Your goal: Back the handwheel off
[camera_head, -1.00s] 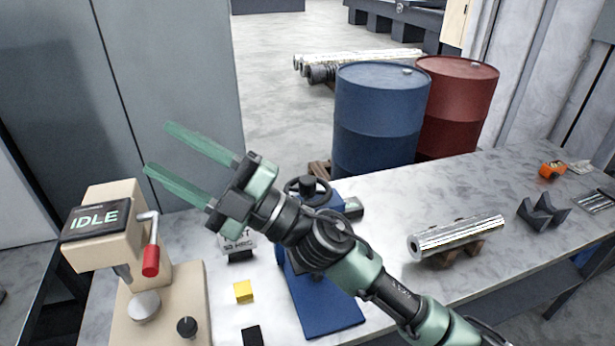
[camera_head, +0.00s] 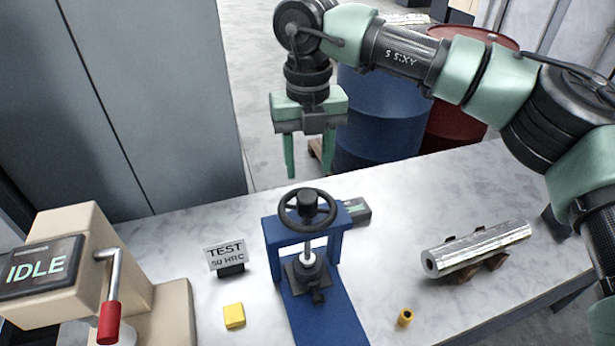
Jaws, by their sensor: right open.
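The black handwheel (camera_head: 308,209) sits on top of a blue press frame (camera_head: 274,236) on the bench. A light screw runs down from it to a dark clamp block (camera_head: 306,274) inside the frame. My right gripper (camera_head: 309,171) points down with its green fingers spread apart and empty. In the picture it is just above the handwheel; the fingertips look apart from the wheel, and the depth between them is hard to tell. My left gripper does not show.
A beige tester (camera_head: 85,240) with an IDLE screen and red-handled lever stands at left. A TEST sign (camera_head: 226,255), yellow block (camera_head: 234,316), small brass cylinder (camera_head: 404,317) and silver bar (camera_head: 478,249) are on the bench. Blue (camera_head: 385,125) and red (camera_head: 452,133) barrels stand behind.

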